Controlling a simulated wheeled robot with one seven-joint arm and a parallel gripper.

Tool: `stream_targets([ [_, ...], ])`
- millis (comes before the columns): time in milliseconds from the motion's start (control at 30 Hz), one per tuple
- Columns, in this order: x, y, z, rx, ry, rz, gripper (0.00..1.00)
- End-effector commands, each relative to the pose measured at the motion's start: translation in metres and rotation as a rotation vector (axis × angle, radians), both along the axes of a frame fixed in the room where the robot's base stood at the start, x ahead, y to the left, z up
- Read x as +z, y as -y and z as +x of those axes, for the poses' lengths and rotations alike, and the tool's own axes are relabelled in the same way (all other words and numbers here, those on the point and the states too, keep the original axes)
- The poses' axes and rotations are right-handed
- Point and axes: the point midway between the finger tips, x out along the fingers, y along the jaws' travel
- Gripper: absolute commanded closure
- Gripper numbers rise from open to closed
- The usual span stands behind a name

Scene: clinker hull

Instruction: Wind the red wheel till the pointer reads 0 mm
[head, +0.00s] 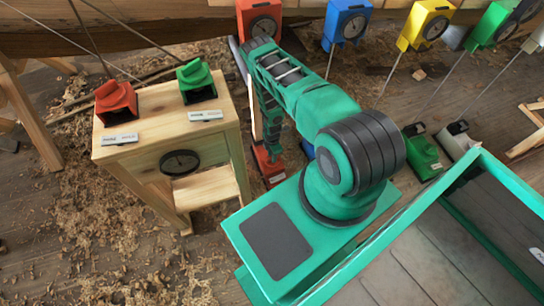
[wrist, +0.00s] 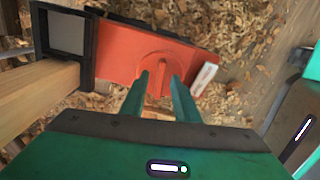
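A red box (head: 268,165) stands on the floor, partly hidden by my arm in the head view. In the wrist view the orange-red box (wrist: 115,45) carries a round red wheel (wrist: 158,70) with a raised ridge. My gripper (wrist: 160,78) points at this wheel, its two green fingers apart at the wheel's near part. Whether they touch it cannot be told. In the head view the fingertips are hidden behind my arm. A red gauge (head: 260,20) with a dark round dial hangs on the hull above; its pointer is too small to read.
A wooden stand (head: 165,150) at left bears a red block (head: 116,102) and a green block (head: 196,82), with a dark dial below. Blue (head: 347,22), yellow (head: 425,25) and green (head: 490,25) gauges line the hull. A white label (wrist: 204,78) sits beside the wheel. Shavings litter the floor.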

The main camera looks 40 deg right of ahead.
Motion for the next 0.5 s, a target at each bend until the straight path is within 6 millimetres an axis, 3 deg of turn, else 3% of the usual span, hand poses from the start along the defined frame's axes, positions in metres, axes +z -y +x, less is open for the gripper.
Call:
stream_targets([
  [133, 0.0001, 0.0, 0.0001, 0.0, 0.0, 0.0, 0.72],
  [267, 0.0002, -0.0001, 0.0001, 0.0, 0.0, 0.0, 1.0],
  [500, 0.0003, -0.0001, 0.0004, -0.005, 0.001, 0.0, 1.0],
])
